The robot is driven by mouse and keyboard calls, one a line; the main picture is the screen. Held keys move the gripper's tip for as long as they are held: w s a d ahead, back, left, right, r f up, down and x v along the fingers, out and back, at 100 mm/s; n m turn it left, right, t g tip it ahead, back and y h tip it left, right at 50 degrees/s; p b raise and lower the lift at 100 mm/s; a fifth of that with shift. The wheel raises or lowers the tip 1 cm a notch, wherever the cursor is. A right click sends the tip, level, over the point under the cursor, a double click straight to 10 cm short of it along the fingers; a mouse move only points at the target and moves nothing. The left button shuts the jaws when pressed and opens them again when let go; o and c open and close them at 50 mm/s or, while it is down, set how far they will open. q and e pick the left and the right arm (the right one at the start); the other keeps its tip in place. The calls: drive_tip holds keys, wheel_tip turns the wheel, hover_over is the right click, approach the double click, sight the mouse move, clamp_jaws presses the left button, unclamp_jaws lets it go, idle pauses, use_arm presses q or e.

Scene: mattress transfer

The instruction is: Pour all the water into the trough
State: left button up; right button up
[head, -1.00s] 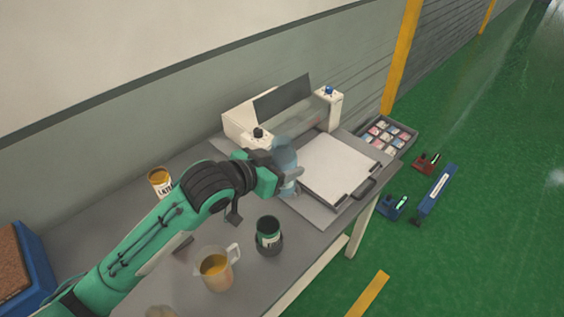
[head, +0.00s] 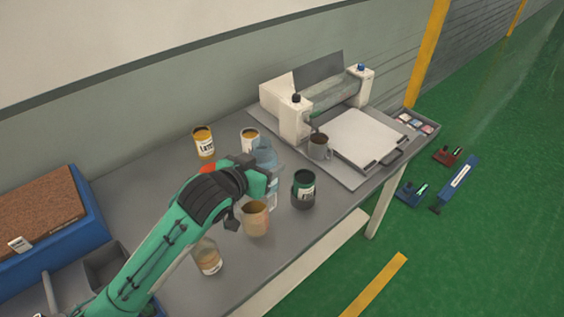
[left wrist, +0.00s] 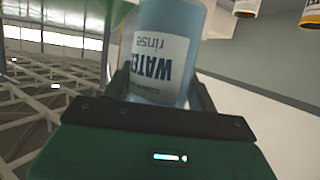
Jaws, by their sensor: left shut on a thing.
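My left gripper (head: 262,178) is shut on a clear blue bottle (head: 264,153), upright over the table among the cans. The left wrist view shows the bottle (left wrist: 165,50) between the fingers, its label reading "WATER rinse" upside down, as are the cans behind it. I cannot make out the water level. A white machine with a roller (head: 340,100) between two end posts stands at the back right; the trough is probably part of it, but I cannot make it out clearly. My right gripper is not in view.
Cans stand at the back (head: 204,143) (head: 250,138) and a dark can (head: 304,190) right of the gripper. A jug (head: 256,220) and jar (head: 208,258) stand in front. A mug (head: 320,147) stands by the machine, beside a white board (head: 365,138).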

use_arm(q)
drive_tip(key=s+a+f+n+t+y+b, duration=0.1)
drive_tip(key=a+f+n+y+b, duration=0.3)
drive_tip(key=a+f, duration=0.5)
drive_tip(key=shift+s+a+f+n+y, duration=0.45)
drive_tip(key=shift+a+y, duration=0.65)
drive_tip(key=shift+a, duration=1.1)
